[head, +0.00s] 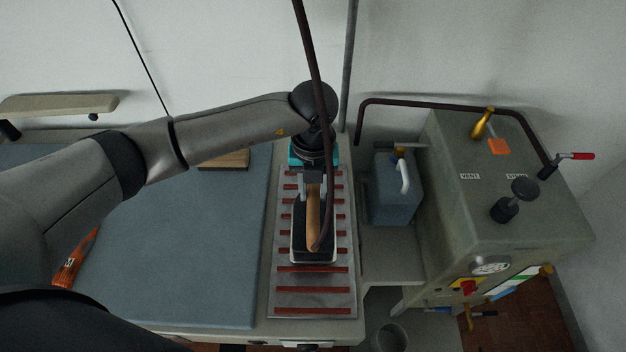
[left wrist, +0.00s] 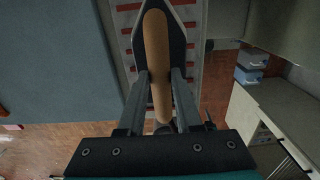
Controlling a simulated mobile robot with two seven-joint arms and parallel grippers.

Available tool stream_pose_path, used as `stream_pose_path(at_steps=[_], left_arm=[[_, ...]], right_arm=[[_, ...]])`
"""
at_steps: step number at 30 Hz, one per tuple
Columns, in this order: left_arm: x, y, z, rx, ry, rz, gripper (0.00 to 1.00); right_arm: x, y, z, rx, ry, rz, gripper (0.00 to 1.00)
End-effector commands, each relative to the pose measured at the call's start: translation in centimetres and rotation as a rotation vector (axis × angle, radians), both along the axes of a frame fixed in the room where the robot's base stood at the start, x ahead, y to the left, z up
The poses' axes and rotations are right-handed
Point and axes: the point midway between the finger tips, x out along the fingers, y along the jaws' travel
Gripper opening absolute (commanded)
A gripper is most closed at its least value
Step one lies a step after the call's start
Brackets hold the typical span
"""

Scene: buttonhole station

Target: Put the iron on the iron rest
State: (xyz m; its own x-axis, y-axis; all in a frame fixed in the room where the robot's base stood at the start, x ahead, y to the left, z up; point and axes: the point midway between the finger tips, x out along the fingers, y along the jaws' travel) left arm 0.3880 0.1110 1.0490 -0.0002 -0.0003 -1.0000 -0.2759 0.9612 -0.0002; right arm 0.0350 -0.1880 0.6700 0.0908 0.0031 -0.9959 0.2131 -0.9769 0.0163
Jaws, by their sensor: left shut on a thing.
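The iron (head: 299,240) has a dark body and a tan wooden handle, and sits over the iron rest (head: 313,300), a metal plate with several red-brown bars. I cannot tell whether its sole touches the bars. My left gripper (head: 313,190) comes from the back and is shut on the iron's handle. In the left wrist view the handle (left wrist: 156,60) lies between the two fingers of the left gripper (left wrist: 160,85), with the iron's pointed end and part of the rest (left wrist: 124,20) beyond it. My right gripper is not in view.
A blue-grey padded board (head: 180,270) lies left of the rest, with a wooden block (head: 224,160) on it. A blue jug (head: 392,195) and a grey boiler cabinet (head: 500,225) stand to the right. A dark hose (head: 311,50) hangs down to the iron.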

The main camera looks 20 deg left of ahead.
Motion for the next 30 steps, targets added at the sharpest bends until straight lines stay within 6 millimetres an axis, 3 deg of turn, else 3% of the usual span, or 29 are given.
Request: stream_pose_path(at_steps=[8,22,23,30], left_arm=[[0.2,-0.1,-2.8,-0.002,-0.006,0.001,0.0],[0.2,-0.1,-3.4,-0.003,-0.007,0.0,0.0],[-0.1,0.1,-3.7,0.002,0.002,0.0,0.37],[-0.1,0.1,-3.6,0.003,0.002,0.0,0.63]], right_arm=[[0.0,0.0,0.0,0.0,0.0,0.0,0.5],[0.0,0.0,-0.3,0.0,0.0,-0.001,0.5],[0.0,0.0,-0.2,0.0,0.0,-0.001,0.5],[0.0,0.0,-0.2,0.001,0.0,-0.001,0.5]])
